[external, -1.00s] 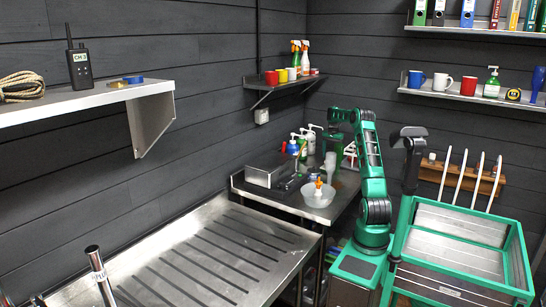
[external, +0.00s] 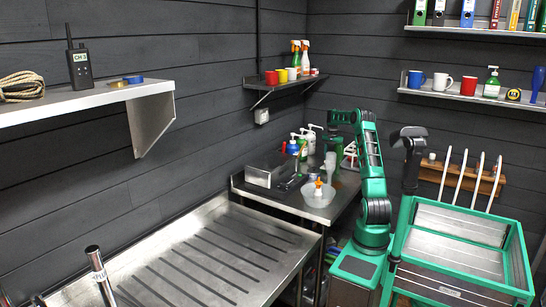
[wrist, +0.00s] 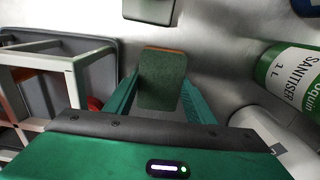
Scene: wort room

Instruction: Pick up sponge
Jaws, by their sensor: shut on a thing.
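The sponge (wrist: 162,82) is a dark green block with an orange-brown layer along its far edge, in the middle of the wrist view. My gripper (wrist: 161,92) is shut on it, with one green finger against each side. A steel surface shows behind the sponge; I cannot tell whether the sponge still touches it. In the external view my gripper (external: 333,146) is over the back of the steel counter by the wall. The sponge cannot be made out there.
A sanitiser bottle (wrist: 292,76) lies close on the right in the wrist view, beside a white container (wrist: 258,124). A grey bin (wrist: 97,72) and a pale frame (wrist: 38,62) stand left. A clear bowl (external: 318,197) with an orange-topped bottle is at the counter's front.

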